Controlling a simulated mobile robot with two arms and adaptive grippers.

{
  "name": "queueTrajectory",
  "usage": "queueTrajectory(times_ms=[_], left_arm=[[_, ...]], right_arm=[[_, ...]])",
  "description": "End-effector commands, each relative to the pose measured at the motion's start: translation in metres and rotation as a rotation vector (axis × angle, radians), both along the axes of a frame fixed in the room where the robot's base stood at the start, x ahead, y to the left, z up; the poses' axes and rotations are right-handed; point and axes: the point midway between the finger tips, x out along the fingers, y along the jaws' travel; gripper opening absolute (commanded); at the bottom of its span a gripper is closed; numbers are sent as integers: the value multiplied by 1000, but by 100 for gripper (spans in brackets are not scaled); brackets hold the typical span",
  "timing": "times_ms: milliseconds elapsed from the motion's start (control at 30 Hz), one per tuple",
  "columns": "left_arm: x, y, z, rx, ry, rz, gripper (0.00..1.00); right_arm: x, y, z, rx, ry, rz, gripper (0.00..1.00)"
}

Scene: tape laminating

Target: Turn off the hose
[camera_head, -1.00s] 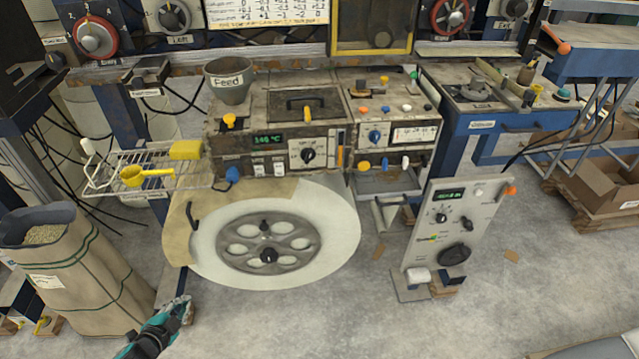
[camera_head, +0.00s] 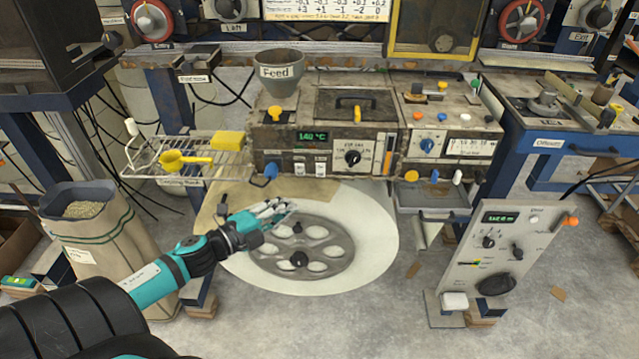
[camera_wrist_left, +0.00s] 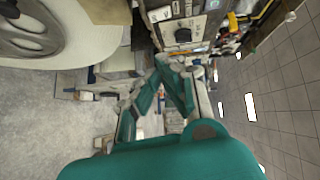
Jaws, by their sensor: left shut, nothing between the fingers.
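I cannot make out a hose for certain. A blue valve-like knob (camera_head: 268,173) sticks out at the lower left of the machine (camera_head: 325,140), beside the wire rack; whether it belongs to a hose I cannot tell. My left gripper (camera_head: 284,209) is shut and empty, in front of the large white reel (camera_head: 365,240), below and slightly right of the blue knob and apart from it. In the left wrist view my gripper's fingers (camera_wrist_left: 165,68) come together, with the reel (camera_wrist_left: 45,35) at the upper left. My right gripper is not in view.
A wire rack (camera_head: 150,166) with a yellow scoop (camera_head: 175,158) and yellow sponge (camera_head: 228,140) is left of the machine. A pellet sack (camera_head: 120,245) stands below it. A grey control panel (camera_head: 505,255) stands at right. Floor before the reel is clear.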

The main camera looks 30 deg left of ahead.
Motion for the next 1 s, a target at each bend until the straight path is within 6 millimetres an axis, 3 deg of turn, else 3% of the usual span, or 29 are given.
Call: queueTrajectory(times_ms=[167, 633, 800, 1000], left_arm=[[18, -4, 0, -1, -3, 0, 0], [99, -23, -6, -1, -3, 1, 0], [118, -9, -12, 0, 0, 2, 0], [128, -3, -15, -1, 0, 1, 0]], right_arm=[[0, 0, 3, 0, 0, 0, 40], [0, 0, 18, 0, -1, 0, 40], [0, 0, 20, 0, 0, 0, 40], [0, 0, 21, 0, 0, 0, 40]])
